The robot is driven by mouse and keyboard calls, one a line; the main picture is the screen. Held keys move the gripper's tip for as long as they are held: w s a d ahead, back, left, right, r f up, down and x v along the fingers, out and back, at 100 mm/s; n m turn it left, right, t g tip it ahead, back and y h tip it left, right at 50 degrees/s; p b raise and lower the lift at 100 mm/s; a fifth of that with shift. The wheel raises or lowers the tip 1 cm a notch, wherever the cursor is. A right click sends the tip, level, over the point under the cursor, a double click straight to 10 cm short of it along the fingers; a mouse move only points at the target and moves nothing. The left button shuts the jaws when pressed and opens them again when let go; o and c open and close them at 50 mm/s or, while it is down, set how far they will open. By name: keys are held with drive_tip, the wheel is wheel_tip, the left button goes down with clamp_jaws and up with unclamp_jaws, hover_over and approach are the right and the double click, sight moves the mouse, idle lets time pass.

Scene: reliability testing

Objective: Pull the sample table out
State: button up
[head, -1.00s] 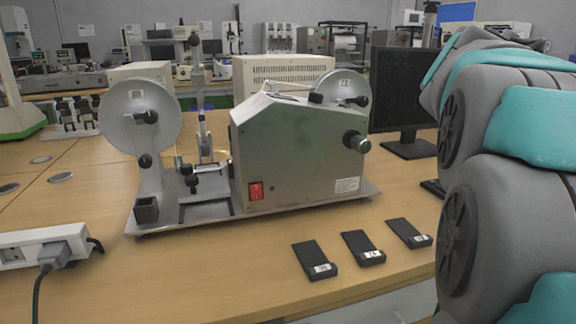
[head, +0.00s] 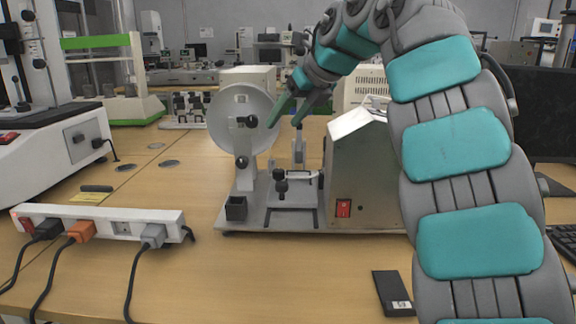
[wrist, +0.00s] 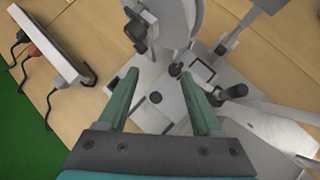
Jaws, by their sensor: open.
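The test machine is a grey metal box (head: 365,175) with a red switch, a round wheel (head: 225,120) and a flat base plate (head: 262,222). A small stage with dark knobs (head: 281,186) sits between wheel and box; I cannot tell for certain that it is the sample table. My gripper (head: 284,122) is open and empty, its teal fingers pointing down above the gap between wheel and box. In the wrist view my gripper (wrist: 159,74) spans the machine's small dark knobs (wrist: 176,69) from above, apparently without touching. My arm hides the box's right part.
A white power strip (head: 105,222) with plugged cables lies on the left of the table. A black sample holder (head: 392,292) lies in front of the machine. A monitor (head: 545,115) stands at right.

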sight(282, 184)
drive_tip(key=shift+s+a+f+n+g+h+b, duration=0.2)
drive_tip(key=shift+f+g+h, duration=0.25)
drive_tip(key=shift+f, duration=1.8)
drive_tip(key=shift+s+a+f+n+g+h+b, duration=0.15)
drive_tip(key=shift+s+f+n+g+h, duration=0.3)
drive_tip(key=shift+f, duration=1.85)
drive_tip(key=shift+s+a+f+n+g+h+b, duration=0.15)
drive_tip(key=shift+f+g+h, duration=0.35)
drive_tip(key=shift+f, duration=1.75)
drive_tip(key=shift+d, duration=0.1)
drive_tip(key=shift+c, duration=0.4)
clamp_jaws()
